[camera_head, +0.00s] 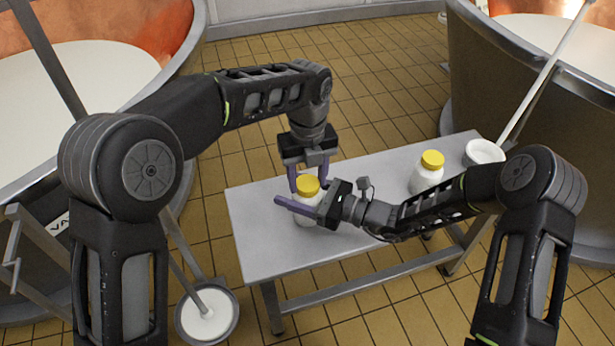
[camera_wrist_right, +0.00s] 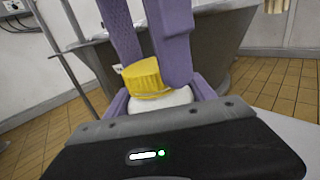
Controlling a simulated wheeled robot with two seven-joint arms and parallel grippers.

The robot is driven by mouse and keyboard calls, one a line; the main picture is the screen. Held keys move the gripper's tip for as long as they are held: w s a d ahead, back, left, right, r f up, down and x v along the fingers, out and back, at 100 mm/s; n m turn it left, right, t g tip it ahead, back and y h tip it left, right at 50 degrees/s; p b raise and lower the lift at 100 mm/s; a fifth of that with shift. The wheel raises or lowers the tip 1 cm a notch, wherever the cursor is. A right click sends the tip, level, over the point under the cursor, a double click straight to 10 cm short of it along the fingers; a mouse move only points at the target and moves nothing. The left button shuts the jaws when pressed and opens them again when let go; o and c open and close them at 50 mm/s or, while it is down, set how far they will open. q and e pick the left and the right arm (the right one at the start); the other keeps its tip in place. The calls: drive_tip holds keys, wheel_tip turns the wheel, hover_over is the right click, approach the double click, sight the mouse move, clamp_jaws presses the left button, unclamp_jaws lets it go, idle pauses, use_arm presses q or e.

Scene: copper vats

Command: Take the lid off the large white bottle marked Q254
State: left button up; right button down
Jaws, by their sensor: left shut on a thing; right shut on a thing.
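A white bottle (camera_head: 306,219) with a yellow lid (camera_head: 307,186) stands on the grey table. My left gripper (camera_head: 308,178) comes down from above, its purple fingers shut on the lid. My right gripper (camera_head: 299,203) is shut sideways on the bottle's body, just below the lid. In the right wrist view the lid (camera_wrist_right: 145,78) sits on the white bottle top (camera_wrist_right: 162,104), between the left gripper's fingers (camera_wrist_right: 151,62). No marking is readable on this bottle; its lower body is partly hidden by my right gripper.
A second white bottle (camera_head: 426,180) with a yellow lid stands farther right on the table (camera_head: 262,252). A white-filled bowl (camera_head: 484,152) is at the table's right end. Another pan (camera_head: 207,312) is near the floor at left. Large vats (camera_head: 480,75) flank the table.

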use_arm(q)
drive_tip(key=shift+c, duration=1.2)
drive_tip(key=n, duration=2.2)
drive_tip(key=shift+r, duration=0.1)
drive_tip(key=n, duration=0.5)
drive_tip(key=shift+n, duration=0.4)
drive_tip(key=n, duration=1.5)
drive_tip(key=shift+r, duration=0.3)
